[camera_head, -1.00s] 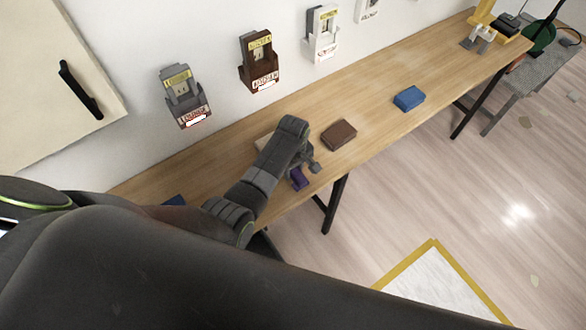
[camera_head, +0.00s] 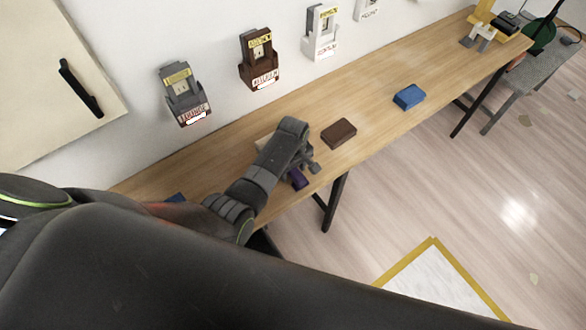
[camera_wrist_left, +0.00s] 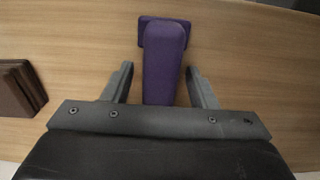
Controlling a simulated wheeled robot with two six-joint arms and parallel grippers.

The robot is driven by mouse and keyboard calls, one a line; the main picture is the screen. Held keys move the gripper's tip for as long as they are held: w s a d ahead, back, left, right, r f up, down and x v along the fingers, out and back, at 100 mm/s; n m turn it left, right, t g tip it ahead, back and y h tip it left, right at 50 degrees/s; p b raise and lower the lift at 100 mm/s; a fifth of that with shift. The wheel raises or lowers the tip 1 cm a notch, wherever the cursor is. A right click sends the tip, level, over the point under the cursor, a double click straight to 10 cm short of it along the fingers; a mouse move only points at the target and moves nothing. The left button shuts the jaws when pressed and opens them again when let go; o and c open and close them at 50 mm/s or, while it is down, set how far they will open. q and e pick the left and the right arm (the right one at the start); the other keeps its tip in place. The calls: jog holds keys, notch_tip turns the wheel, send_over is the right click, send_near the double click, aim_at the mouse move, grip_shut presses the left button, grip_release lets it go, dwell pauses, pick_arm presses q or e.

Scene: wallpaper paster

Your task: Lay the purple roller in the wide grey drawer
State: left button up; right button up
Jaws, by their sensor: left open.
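The purple roller (camera_head: 299,180) lies on the long wooden table near its front edge, partly hidden by my left arm in the head view. In the left wrist view the purple roller (camera_wrist_left: 164,52) lies with its wider end away from me and its narrower part towards my palm. My left gripper (camera_wrist_left: 160,72) is open, with one finger on each side of the narrower part and a visible gap on both sides. My left gripper also shows in the head view (camera_head: 307,169). I cannot make out a wide grey drawer. My right gripper is not in view.
A brown block (camera_head: 339,133) and a blue block (camera_head: 409,97) lie on the wooden table (camera_head: 375,112). Grey (camera_head: 184,95), brown (camera_head: 259,60) and white (camera_head: 321,34) labelled holders hang on the wall behind. Between the blocks the table is clear.

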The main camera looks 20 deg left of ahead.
pick_arm(q)
jog(key=shift+b, duration=0.45)
notch_tip(320, 180, up, 18)
jog(key=shift+w+a+f+p, duration=0.15)
jog(key=shift+p, duration=0.25)
